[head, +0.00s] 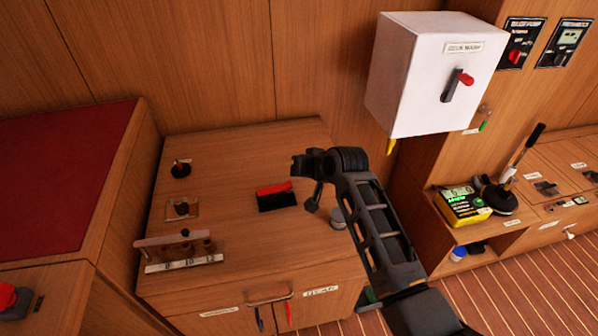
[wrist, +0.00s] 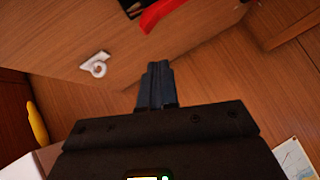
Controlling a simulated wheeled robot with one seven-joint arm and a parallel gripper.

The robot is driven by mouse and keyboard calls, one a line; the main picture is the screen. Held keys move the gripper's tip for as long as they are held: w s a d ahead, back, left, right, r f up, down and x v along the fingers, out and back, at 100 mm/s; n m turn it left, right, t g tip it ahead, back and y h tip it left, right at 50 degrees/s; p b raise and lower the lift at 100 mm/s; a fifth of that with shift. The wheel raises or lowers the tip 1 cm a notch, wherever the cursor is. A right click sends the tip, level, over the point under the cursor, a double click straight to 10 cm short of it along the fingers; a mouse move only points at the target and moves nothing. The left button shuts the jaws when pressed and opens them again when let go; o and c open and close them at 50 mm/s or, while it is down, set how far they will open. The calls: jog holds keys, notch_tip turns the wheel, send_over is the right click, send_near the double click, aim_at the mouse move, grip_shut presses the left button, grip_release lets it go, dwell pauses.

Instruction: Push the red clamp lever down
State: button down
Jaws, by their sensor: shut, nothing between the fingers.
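The red clamp lever (head: 273,188) sits on top of a black clamp body (head: 278,202) on the wooden counter. In the wrist view the red lever (wrist: 160,14) shows at the top edge, partly cut off, with a bit of the black body (wrist: 133,6) beside it. My gripper (head: 312,206) is to the right of the clamp in the head view, apart from it. In the wrist view its fingers (wrist: 157,84) are together and empty, pointing toward the counter, with a gap to the lever. The lever's exact angle is hard to tell.
A white box (head: 428,80) with a red-tipped switch hangs on the wall at the right. A rack with a wooden bar (head: 180,238) and small round fittings stand on the counter's left. A white fitting (wrist: 95,65) lies on the wood in the wrist view.

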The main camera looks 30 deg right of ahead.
jog(key=d+b+v, duration=0.1)
jog(key=v, duration=0.9)
jog(key=shift+s+d+f, duration=0.25)
jog(key=shift+d+f, duration=0.05)
jog(key=shift+f, duration=0.1)
